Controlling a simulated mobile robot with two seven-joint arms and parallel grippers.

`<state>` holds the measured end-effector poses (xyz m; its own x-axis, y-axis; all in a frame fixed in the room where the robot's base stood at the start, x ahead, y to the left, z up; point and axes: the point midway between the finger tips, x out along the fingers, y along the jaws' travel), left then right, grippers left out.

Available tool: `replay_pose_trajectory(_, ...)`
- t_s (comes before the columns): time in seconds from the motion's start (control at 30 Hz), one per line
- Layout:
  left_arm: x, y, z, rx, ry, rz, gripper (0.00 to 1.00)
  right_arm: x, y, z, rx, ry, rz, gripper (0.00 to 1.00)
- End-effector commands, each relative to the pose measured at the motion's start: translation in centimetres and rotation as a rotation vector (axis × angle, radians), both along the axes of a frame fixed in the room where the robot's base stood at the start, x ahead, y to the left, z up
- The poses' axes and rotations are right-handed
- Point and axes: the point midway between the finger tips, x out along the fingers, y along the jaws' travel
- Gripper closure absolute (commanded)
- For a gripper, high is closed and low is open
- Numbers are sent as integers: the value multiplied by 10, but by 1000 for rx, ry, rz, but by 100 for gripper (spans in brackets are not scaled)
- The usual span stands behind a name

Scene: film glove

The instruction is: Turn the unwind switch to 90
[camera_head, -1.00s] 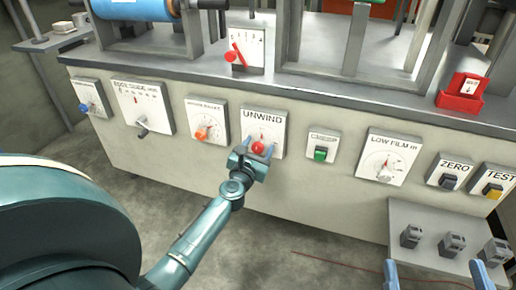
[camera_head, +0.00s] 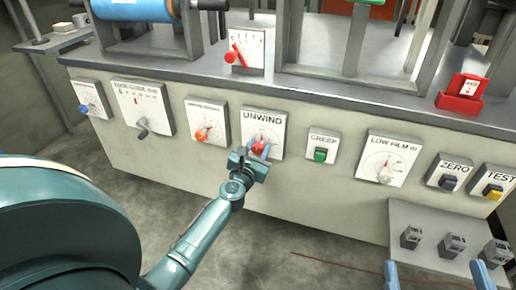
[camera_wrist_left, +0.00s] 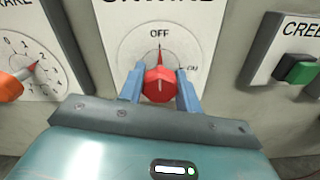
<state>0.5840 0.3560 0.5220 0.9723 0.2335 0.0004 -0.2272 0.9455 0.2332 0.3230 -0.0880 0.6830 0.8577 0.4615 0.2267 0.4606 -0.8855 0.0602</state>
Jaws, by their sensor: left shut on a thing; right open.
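The unwind switch is a red knob (camera_head: 259,146) on a white plate marked UNWIND (camera_head: 263,128), on the front of the grey machine. In the left wrist view the red knob (camera_wrist_left: 159,84) has its pointer straight up at OFF; ON is marked to the right. My left gripper (camera_head: 260,151) is shut on the knob, one blue finger on each side, and it also shows in the left wrist view (camera_wrist_left: 160,92). My right gripper (camera_head: 437,277) is open and empty at the bottom right, its fingertips well apart.
A dial with an orange knob (camera_head: 202,134) is left of the unwind plate. The CREEP box with a green button (camera_head: 320,155) is to its right, then the LOW FILM dial (camera_head: 388,160). A low shelf (camera_head: 419,212) with several small grey blocks stands at the lower right.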

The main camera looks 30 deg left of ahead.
Motion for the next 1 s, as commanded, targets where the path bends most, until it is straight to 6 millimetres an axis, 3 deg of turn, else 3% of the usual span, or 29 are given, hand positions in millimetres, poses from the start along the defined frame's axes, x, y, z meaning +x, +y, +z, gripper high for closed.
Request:
replay_pose_trajectory(0.37, 0, 0, 0, 184, 46, 1, 89, 1, 0, 1, -14, -1, -5, 0)
replay_pose_trajectory(1.0, 0, 0, 1, 772, 188, -1, 89, 2, -4, 1, -56, 8, -32, 0)
